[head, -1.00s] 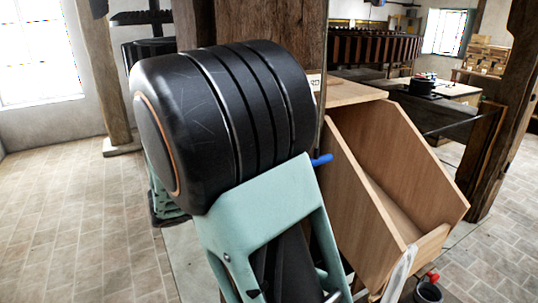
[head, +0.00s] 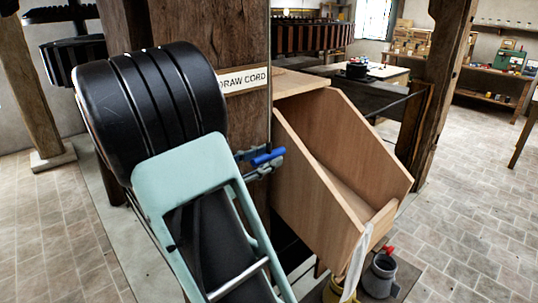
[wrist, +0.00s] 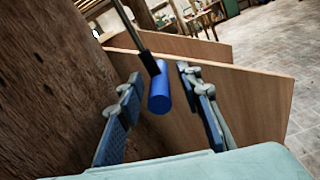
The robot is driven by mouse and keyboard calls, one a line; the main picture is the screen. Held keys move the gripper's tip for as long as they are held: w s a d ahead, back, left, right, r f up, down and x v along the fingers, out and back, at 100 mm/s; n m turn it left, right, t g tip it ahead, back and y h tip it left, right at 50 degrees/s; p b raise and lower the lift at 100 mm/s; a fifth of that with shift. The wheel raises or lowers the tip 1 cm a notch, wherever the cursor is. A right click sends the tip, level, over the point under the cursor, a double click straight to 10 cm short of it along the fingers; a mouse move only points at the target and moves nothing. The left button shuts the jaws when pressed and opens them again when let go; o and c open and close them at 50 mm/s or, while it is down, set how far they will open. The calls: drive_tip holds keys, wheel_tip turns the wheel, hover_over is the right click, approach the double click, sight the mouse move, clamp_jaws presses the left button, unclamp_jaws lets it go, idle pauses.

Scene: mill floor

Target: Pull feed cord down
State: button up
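The feed cord (wrist: 134,38) shows in the wrist view as a dark line running down to a blue cylindrical handle (wrist: 159,92). The handle also shows in the head view (head: 268,157), beside the wooden post. My gripper (wrist: 163,105) is open, with one blue-padded finger on each side of the handle. Gaps show between the handle and both fingers; how deep it sits between them is hard to tell. In the head view my gripper (head: 255,162) is mostly hidden behind my arm, with its fingertips at the handle.
A thick wooden post (head: 243,115) with a "DRAW CORD" sign (head: 244,81) stands close on the left of the handle. A slanted wooden chute (head: 318,185) is close on the right. A grey pot (head: 380,277) and a yellow container (head: 340,291) stand below it. Open floor lies further right.

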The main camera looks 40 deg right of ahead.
drive_tip(key=shift+w+d, duration=0.1)
drive_tip(key=shift+d, duration=0.65)
clamp_jaws()
